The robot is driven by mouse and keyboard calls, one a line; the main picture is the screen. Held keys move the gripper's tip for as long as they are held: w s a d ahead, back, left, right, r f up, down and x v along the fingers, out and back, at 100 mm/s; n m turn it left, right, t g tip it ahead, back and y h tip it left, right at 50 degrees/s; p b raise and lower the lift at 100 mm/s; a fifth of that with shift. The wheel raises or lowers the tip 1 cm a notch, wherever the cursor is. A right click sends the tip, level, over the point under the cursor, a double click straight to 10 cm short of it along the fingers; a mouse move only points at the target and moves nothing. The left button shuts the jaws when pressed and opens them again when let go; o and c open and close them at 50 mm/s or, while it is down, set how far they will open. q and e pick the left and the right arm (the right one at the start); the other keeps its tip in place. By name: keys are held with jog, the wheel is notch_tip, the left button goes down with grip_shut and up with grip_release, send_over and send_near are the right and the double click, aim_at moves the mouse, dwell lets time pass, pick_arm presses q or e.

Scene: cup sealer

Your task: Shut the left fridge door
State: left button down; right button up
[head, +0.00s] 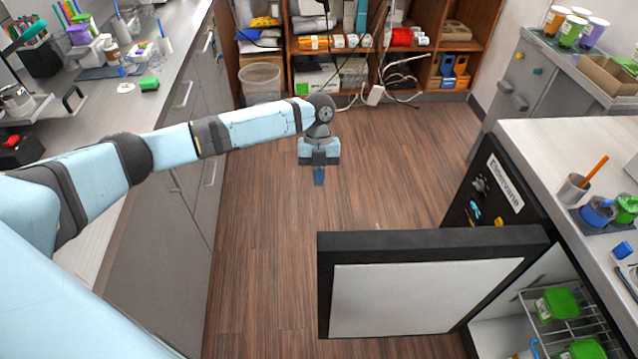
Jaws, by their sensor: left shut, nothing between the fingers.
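The left fridge door (415,297) stands wide open across the floor in the head view, its white inner panel and dark frame facing me. Its hinge side is at the right, by the open fridge (500,335) under the right counter. My left gripper (319,180) is shut and empty, pointing down over the floor. In the picture it is above the door's free left end, on the far side of the door and apart from it. My right gripper is not in view.
Inside the fridge is a wire rack (570,310) with green-lidded containers (558,304). The right counter (570,140) holds a cup with an orange stick (574,188). Grey cabinets (190,200) line the left. Wooden shelves (350,50) stand at the back. The floor (270,250) between is clear.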

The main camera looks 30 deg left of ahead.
pick_arm(q)
jog(key=s+d+f+p, duration=0.3)
jog(key=s+f, duration=0.3)
jog(key=f, duration=0.1)
jog(key=shift+d+f, duration=0.25)
jog(key=shift+f, duration=0.1)
jog(key=shift+s, duration=0.1)
